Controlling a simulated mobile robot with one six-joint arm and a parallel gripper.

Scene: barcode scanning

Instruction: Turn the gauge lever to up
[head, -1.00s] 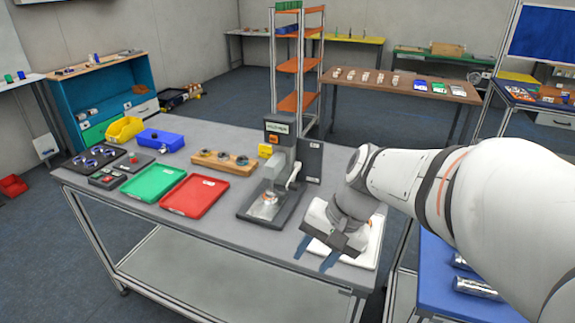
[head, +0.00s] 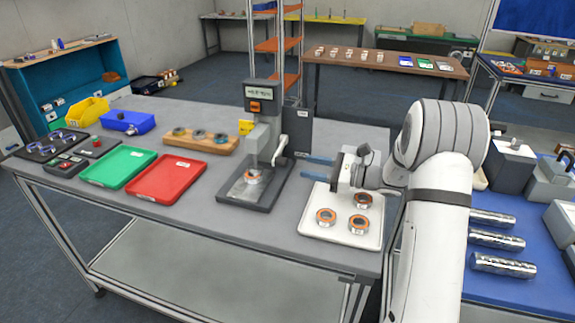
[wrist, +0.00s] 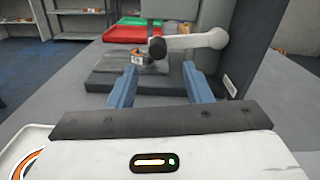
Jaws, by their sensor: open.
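The gauge (head: 262,125) is a grey press-like stand on a dark base. Its white lever (head: 284,148) is on the right side and slants downward in the head view. In the wrist view the lever (wrist: 195,41) reaches left from its pivot to a dark knob (wrist: 157,48), nearly level. My gripper (head: 306,165) is open and empty, right of the gauge, its blue fingers pointing left at it. In the wrist view the knob is seen between and beyond the fingertips (wrist: 160,70), apart from them. An orange-and-silver ring (head: 252,177) sits on the gauge base.
A white tray (head: 311,230) with orange rings lies below my gripper. A dark upright panel (head: 298,130) stands behind the lever. Red (head: 167,180) and green (head: 119,167) trays and a wooden ring holder (head: 203,142) are to the left. The front table edge is clear.

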